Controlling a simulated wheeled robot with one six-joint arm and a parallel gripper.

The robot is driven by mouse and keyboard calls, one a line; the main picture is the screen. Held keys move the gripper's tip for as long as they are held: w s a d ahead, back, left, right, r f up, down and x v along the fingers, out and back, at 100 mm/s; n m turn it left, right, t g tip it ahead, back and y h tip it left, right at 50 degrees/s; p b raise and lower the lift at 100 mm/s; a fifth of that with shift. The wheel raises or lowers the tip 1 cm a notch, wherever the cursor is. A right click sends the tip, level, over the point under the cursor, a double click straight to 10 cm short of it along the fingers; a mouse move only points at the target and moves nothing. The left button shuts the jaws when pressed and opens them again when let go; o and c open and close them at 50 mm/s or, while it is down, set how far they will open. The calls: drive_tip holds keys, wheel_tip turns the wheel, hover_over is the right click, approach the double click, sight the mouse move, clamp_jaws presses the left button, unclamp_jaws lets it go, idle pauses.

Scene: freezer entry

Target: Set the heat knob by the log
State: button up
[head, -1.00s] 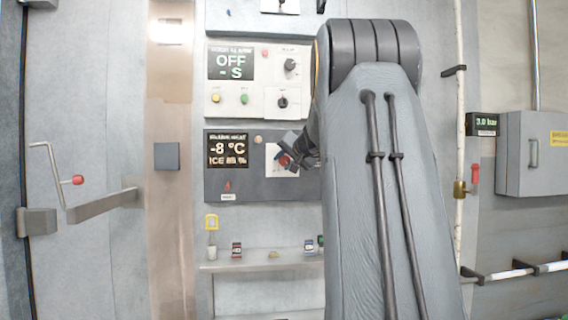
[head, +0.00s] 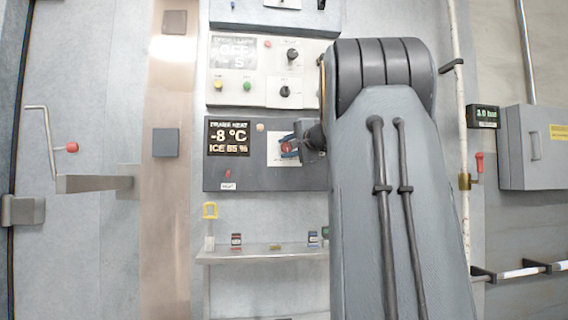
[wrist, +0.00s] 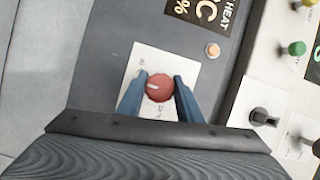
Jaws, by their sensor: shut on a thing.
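The heat knob is a round red knob (wrist: 160,88) with a pale pointer mark, on a white plate (wrist: 148,66) of the dark frame heat panel (head: 222,176). My gripper (wrist: 159,95) has its blue fingers on either side of the knob and is shut on it. In the head view the knob shows only in part behind my gripper (head: 289,147). The panel's display (head: 229,137) reads -8 °C and ICE 85 %. The scale marks on the plate are too small to read. No log can be made out.
Above is a light panel (head: 236,96) with black knobs and yellow and green buttons. A door handle (head: 95,183) juts out at left. A grey box (head: 530,148) is at right.

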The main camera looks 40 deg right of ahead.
drive_tip(key=m+b, duration=0.1)
drive_tip(key=b, duration=0.1)
drive_tip(key=m+t+b, duration=0.1)
drive_tip(key=m+b, duration=0.1)
drive_tip(key=shift+w+f+b, duration=0.1)
drive_tip(key=shift+f+b, duration=0.2)
drive_tip(key=shift+b, duration=0.05)
drive_tip(key=m+t+b, duration=0.1)
drive_tip(key=m+b, duration=0.1)
drive_tip(key=b, duration=0.1)
drive_tip(key=shift+r+m+h, duration=0.15)
drive_tip(key=shift+m+h, duration=0.15)
drive_tip(key=shift+h, duration=0.1)
drive_tip(key=shift+r, duration=0.15)
drive_tip(key=o, duration=1)
drive_tip(key=shift+o, duration=0.2)
drive_tip(key=b+v, duration=0.1)
drive_tip(key=v, duration=0.7)
